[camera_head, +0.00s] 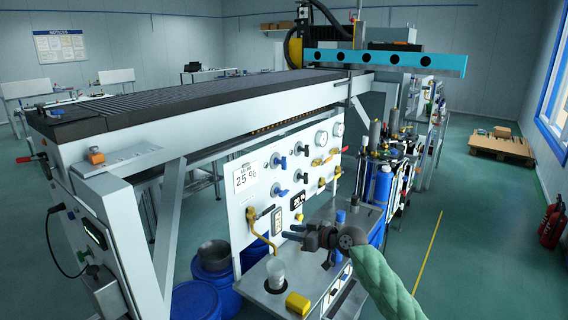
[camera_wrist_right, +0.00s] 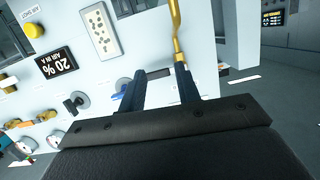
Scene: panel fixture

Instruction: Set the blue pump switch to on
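I cannot read which is the pump switch. My right gripper (camera_head: 290,232) is in front of the panel's lower part, fingers pointing left. In the right wrist view its two fingers (camera_wrist_right: 160,88) are apart with nothing gripped. A blue handle (camera_wrist_right: 122,85) shows beside one finger, partly hidden, and a dark one (camera_wrist_right: 75,103) farther left. My left gripper is out of view.
A brass pipe (camera_head: 262,235) curves down the panel above a clear beaker (camera_head: 276,272) on a grey shelf. Blue drums (camera_head: 196,300) stand below left. Blue cylinders (camera_head: 383,185) stand right of the panel.

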